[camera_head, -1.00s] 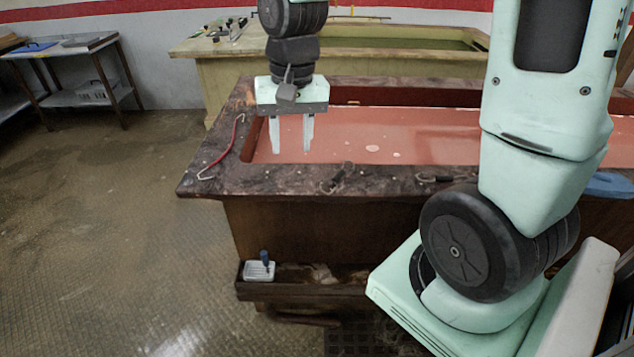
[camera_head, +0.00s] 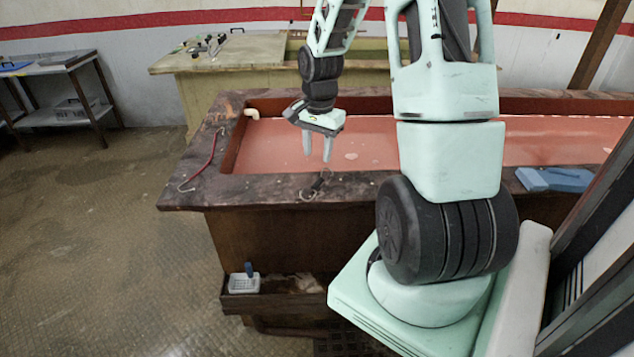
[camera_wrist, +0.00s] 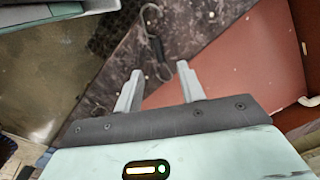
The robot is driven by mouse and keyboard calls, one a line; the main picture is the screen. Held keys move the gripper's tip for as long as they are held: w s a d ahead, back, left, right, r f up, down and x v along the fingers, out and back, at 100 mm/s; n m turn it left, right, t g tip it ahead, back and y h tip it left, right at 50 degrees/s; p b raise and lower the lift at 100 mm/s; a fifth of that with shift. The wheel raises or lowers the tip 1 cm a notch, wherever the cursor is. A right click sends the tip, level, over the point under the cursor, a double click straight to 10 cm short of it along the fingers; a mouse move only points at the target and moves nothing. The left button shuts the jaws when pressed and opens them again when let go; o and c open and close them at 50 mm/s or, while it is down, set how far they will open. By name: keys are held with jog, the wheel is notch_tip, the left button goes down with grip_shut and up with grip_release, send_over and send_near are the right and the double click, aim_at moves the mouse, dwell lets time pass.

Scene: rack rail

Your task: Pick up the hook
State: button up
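A hook with a dark grip (camera_head: 315,187) lies on the dark stone rim (camera_head: 260,191) of the basin, at its near side. In the wrist view this hook (camera_wrist: 157,48) shows a curved metal end and a black grip, just beyond the fingertips. My gripper (camera_head: 317,158) is open and empty, apart from the hook and above the basin's near edge. The fingers (camera_wrist: 159,70) point towards the rim in the wrist view. A second hook with a red grip (camera_head: 211,155) lies on the left rim, away from my gripper.
The basin has a pink-red floor (camera_head: 265,150). Blue blocks (camera_head: 555,179) lie on the near rim at right. A white tray (camera_head: 244,283) sits on a low ledge. A greenish table (camera_head: 190,62) stands behind, with open floor at left.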

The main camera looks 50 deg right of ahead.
aim_at(316, 182)
jog(key=shift+a+f+p, duration=0.2)
jog(key=shift+f+p, duration=0.5)
jog(key=shift+f, duration=3.7)
grip_shut()
